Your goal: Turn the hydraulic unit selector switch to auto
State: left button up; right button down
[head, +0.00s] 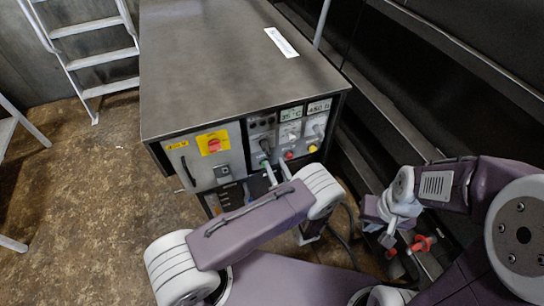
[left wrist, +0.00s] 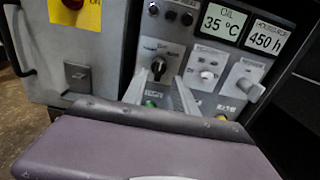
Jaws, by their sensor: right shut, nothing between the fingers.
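The hydraulic unit's control panel is on the front of a grey metal cabinet (head: 230,60). A black selector switch (left wrist: 158,68) sits on the panel's left column, above a green button (left wrist: 150,103); the switch also shows in the head view (head: 265,145). Its small labels are unreadable. My left gripper (head: 276,170) is in front of this column, its fingers apart and pointing at the panel. In the left wrist view, the fingertips (left wrist: 160,92) are just below the switch, with nothing visibly held. My right gripper (head: 388,239) is shut and empty, low at the right.
A white selector (left wrist: 207,75) and a grey knob (left wrist: 249,90) are to the right, under the "35 °C" and "450 h" displays. A red switch on a yellow plate (head: 213,143) is to the left. Dark machinery (head: 440,70) borders the right; a ladder (head: 95,55) stands at the left.

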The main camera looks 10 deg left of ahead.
aim_at(269, 154)
pick_arm(q)
jog(key=x, duration=0.5)
jog(key=shift+w+a, duration=0.2)
grip_shut()
jog(key=shift+m, duration=0.3)
jog(key=m, duration=0.3)
jog(key=shift+m, duration=0.4)
jog(key=shift+d+m, duration=0.1)
jog(key=shift+m, duration=2.1)
jog(key=shift+f, duration=0.1)
